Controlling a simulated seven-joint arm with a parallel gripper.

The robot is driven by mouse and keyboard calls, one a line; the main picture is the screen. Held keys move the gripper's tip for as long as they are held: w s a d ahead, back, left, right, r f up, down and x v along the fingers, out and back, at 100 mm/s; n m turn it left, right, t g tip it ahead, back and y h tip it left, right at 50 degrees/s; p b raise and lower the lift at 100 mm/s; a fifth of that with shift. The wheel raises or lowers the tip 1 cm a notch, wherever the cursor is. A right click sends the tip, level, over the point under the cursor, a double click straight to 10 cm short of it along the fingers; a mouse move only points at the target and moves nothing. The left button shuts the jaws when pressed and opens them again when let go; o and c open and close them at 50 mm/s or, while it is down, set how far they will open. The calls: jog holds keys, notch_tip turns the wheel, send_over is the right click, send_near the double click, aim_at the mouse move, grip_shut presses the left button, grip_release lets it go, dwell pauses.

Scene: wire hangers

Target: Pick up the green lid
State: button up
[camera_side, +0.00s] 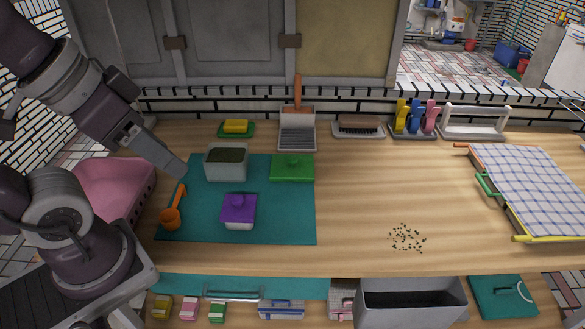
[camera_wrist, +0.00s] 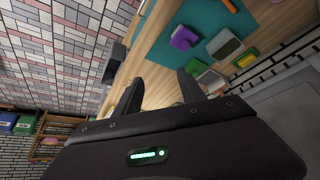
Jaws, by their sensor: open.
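The green lid (camera_side: 292,168) is a flat square with a small knob. It lies at the back right corner of the teal mat (camera_side: 270,220), right of the grey container (camera_side: 226,163), which is uncovered and holds dark contents. A small container with a purple lid (camera_side: 239,208) stands in front. My gripper (camera_side: 178,168) is above the mat's left side, left of the grey container and well apart from the green lid. In the wrist view my gripper (camera_wrist: 160,88) is open and empty; a green patch beside the right finger (camera_wrist: 197,68) seems to be the lid, partly hidden.
An orange scoop (camera_side: 173,208) lies at the mat's left. A yellow sponge on a green tray (camera_side: 236,129), dustpan (camera_side: 297,130) and brush (camera_side: 359,126) line the back. Dark crumbs (camera_side: 407,238) lie at right; a cloth-covered rack (camera_side: 530,185) is farther right. The counter's middle is clear.

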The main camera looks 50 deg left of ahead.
jog(key=shift+o, duration=0.3)
jog(key=w+a+f+m+g+y, duration=0.5)
jog(key=a+f, duration=0.3)
jog(key=a, duration=0.3)
jog(key=m+t+y, duration=0.3)
jog(key=m+t, duration=0.8)
jog(key=m, duration=1.3)
send_over(292, 160)
jog(key=s+d, duration=0.5)
jog(key=s, duration=0.4)
notch_tip(292, 160, down, 18)
jog(key=shift+f, duration=0.1)
jog(key=x, duration=0.8)
jog(key=d+f+x, duration=0.1)
jog(key=x, duration=0.3)
jog(key=shift+w+f, duration=0.1)
jog(key=shift+f, duration=0.05)
grip_shut()
